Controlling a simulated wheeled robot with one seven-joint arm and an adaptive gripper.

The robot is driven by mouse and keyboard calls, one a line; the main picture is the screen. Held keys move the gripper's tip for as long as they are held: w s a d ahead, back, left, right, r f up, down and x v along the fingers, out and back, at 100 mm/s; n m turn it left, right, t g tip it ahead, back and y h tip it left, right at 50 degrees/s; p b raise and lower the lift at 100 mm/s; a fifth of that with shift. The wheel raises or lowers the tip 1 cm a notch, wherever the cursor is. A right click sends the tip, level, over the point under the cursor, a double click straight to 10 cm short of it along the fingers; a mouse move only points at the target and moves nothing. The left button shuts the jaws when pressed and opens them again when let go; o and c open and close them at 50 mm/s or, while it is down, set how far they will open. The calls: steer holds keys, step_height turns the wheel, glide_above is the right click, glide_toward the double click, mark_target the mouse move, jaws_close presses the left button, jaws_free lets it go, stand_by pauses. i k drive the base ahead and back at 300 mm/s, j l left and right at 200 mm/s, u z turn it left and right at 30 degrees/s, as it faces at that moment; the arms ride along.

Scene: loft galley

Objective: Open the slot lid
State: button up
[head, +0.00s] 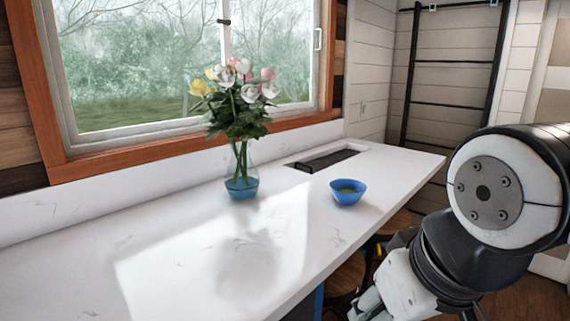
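A dark rectangular slot (322,159) is set into the far right part of the white countertop, near the window wall. It shows a dark panel or opening inside a thin edge. At this distance I cannot tell the lid from the recess, or whether it is shut. My arm is large at the right edge, well to the right of the slot and nearer the camera. I cannot make out my gripper's fingers in this view, and nothing of mine touches the slot.
A glass vase (241,178) of flowers stands on the white countertop (80,255), left of the slot. Wooden stools (346,277) are partly under the counter. The near left countertop is clear.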

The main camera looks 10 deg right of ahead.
mark_target(317, 163)
steer(key=z, duration=0.4)
steer(key=u, duration=0.6)
steer(key=i+l+u, duration=0.3)
steer(key=l+u, duration=0.3)
steer(key=l, duration=0.25)
steer(key=i+l+u, duration=0.1)
steer(key=l+u, duration=0.2)
steer(key=l, duration=0.2)
steer(key=l+u, duration=0.35)
steer(key=l, duration=3.7)
steer(key=i, duration=0.05)
